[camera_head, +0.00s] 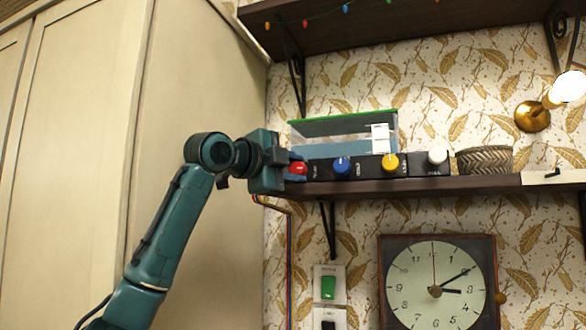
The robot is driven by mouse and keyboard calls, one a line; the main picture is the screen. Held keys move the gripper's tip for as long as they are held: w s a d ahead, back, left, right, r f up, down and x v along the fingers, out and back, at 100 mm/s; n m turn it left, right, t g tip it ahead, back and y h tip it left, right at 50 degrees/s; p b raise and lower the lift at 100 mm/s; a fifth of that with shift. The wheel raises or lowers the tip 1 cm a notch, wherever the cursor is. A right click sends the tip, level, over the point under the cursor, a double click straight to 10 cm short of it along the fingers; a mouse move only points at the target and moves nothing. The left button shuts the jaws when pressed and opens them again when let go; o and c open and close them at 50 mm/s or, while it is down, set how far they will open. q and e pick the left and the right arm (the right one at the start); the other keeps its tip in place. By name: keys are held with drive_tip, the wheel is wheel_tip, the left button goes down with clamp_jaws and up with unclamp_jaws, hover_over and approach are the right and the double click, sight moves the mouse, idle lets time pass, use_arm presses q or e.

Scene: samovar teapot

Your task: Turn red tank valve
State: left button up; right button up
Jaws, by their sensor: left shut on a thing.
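The red valve (299,168) is a round red knob at the left end of a black valve strip on the lower shelf (420,186). My left gripper (291,170) reaches it from the left and is shut on it, its fingers hiding part of the knob. A clear tank (340,128) with a green top edge and blue liquid stands behind the strip. My right gripper is out of view.
A blue knob (342,166), a yellow knob (390,162) and a white knob (437,156) follow to the right. A woven basket (485,160) stands beyond them. A tall cabinet (75,130) borders the left. A clock (436,290) and switches (328,288) are below.

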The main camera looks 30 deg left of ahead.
use_arm(q)
drive_tip(key=o, duration=1)
drive_tip(key=shift+c, duration=0.2)
drive_tip(key=s+a+b, duration=0.2)
drive_tip(key=s+b, duration=0.1)
drive_tip(key=s, duration=1)
drive_tip(key=shift+b, duration=0.35)
drive_tip(key=shift+f, duration=0.15)
